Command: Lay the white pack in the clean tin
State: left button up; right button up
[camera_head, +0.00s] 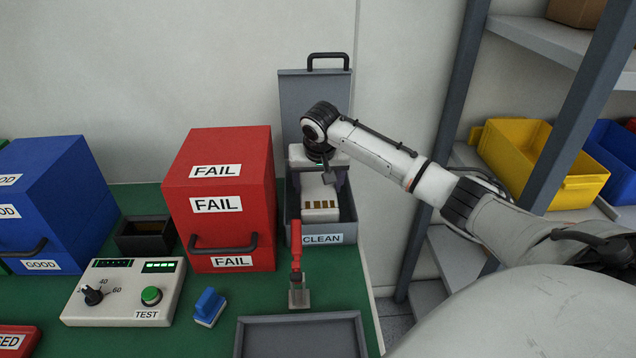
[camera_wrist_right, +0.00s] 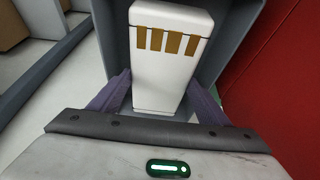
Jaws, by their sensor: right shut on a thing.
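The white pack (camera_head: 320,213), with several gold contacts at one end, is between the jaws of my right gripper (camera_head: 322,183). The right wrist view shows the pack (camera_wrist_right: 168,75) with purple fingers on both sides, so the gripper is shut on it. The clean tin (camera_head: 350,215) is a grey box labelled CLEAN, with its lid (camera_head: 312,95) standing open at the back. The pack is within the tin's opening, and the tin's walls (camera_wrist_right: 120,35) surround it in the wrist view. I cannot tell whether it touches the tin's floor. My left gripper is not in view.
A red FAIL box (camera_head: 225,205) stands close on the tin's left. A red-handled tool (camera_head: 297,270) and a grey tray (camera_head: 300,318) lie in front. A white tester (camera_head: 125,290), a blue-handled item (camera_head: 208,307) and a blue GOOD box (camera_head: 60,200) are further left. Shelving (camera_head: 450,130) stands right.

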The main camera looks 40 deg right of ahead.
jog(key=shift+f, duration=0.9)
jog(key=o, duration=1.4)
jog(key=shift+o, duration=0.8)
jog(key=shift+f, duration=0.1)
jog(key=v, duration=1)
jog(key=shift+r, duration=0.25)
